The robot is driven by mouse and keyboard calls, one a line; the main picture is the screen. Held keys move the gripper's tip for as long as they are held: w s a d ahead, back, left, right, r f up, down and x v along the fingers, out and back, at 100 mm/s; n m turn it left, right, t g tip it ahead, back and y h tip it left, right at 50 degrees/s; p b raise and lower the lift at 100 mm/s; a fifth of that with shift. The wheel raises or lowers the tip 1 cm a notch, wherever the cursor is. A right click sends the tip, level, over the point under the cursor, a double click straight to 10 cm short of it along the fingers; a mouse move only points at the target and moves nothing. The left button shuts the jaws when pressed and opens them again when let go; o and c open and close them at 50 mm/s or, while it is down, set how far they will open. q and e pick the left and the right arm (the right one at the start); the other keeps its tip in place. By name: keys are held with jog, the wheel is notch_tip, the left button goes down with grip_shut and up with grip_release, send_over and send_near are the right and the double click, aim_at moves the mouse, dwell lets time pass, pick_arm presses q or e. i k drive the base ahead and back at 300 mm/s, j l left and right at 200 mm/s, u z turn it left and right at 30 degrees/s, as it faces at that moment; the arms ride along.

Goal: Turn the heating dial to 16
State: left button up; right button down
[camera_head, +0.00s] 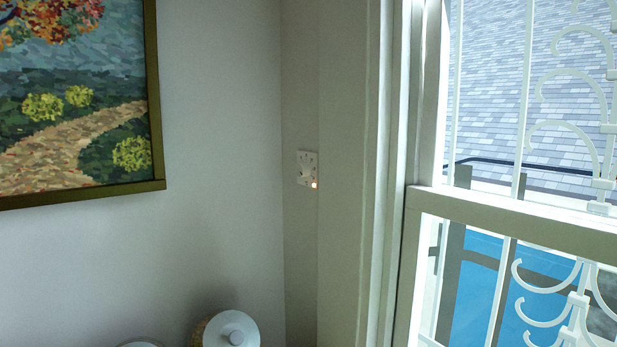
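A small white wall plate (307,168) that looks like the heating dial is mounted on the narrow wall strip between the corner and the window frame. A lit orange spot glows at its lower right corner. The plate is small in view, so its numbers and the dial's setting cannot be read. Neither of my grippers shows in the head view.
A framed landscape painting (75,95) hangs on the wall at the left. A window (520,215) with white ornamental bars fills the right. A round white lid or knob-topped object (231,330) stands at the bottom edge. The wall around the plate is bare.

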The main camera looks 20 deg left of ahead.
aim_at(303, 170)
jog(key=z, duration=2.05)
jog(key=k+l+u, duration=0.3)
jog(key=l, duration=0.2)
